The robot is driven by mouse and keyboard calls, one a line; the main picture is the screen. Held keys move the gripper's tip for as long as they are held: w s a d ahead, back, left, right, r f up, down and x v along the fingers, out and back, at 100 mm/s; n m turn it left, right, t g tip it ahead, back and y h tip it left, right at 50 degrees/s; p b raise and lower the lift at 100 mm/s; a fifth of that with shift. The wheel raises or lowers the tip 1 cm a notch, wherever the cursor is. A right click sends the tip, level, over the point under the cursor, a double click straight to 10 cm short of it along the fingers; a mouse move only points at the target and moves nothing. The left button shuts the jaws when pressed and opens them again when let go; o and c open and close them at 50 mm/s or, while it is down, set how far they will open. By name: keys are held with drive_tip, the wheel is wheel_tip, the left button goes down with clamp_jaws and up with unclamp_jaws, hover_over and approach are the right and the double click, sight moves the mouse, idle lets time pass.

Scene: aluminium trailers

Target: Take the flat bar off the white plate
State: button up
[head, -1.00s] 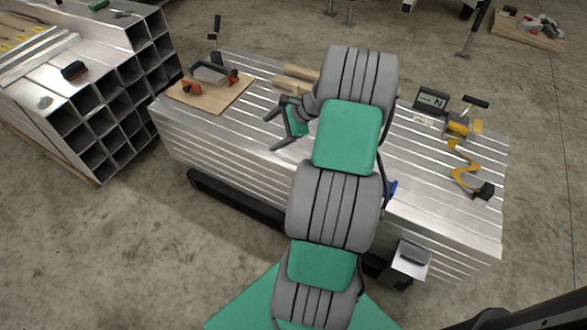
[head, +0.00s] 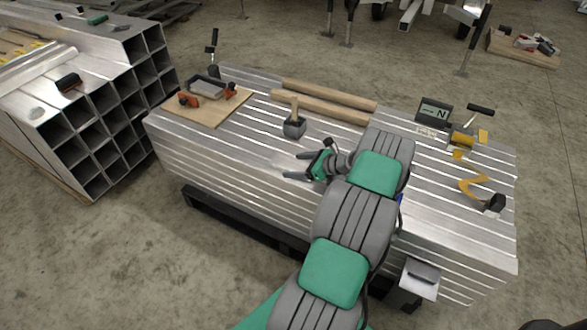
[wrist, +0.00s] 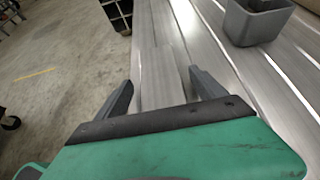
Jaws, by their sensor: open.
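A pale, whitish plate (head: 408,287) sits on a black stand at the front right of the aluminium stack in the head view. A grey flat piece (head: 423,271) lies on it; it looks like the flat bar, but it is small and I cannot be sure. My gripper (head: 294,166) is open and empty above the middle of the stack, left of and behind the plate. In the wrist view its two fingers (wrist: 160,82) stand apart over bare aluminium. Neither plate nor bar shows in the wrist view.
Wooden bars (head: 322,105), a wooden board (head: 208,108), a display box (head: 434,112) and yellow clamps (head: 473,184) lie on the stack (head: 230,150).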

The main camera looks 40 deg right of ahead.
clamp_jaws()
idle(0.8)
drive_tip(key=shift+r, duration=0.1)
